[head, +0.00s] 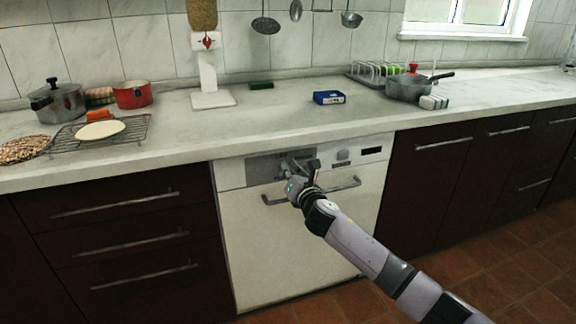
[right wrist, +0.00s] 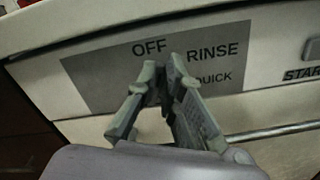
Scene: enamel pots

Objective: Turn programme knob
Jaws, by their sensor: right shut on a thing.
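The white dishwasher (head: 275,245) stands under the counter, with a grey programme panel (head: 262,168) at its upper left. In the right wrist view the panel (right wrist: 95,75) reads OFF, RINSE and QUICK. My right gripper (head: 299,164) is at the panel's right part. In the right wrist view its fingertips (right wrist: 161,72) are close together just below OFF and left of RINSE and QUICK, shut on the programme knob. The knob is hidden by the fingers, so I cannot tell where it points. My left gripper is not in view.
The dishwasher handle (head: 345,187) runs just below the gripper. A START label (right wrist: 300,73) is to the right. The counter (head: 270,115) overhangs above and holds a blue box (head: 328,98), pots and a cooling rack (head: 75,143).

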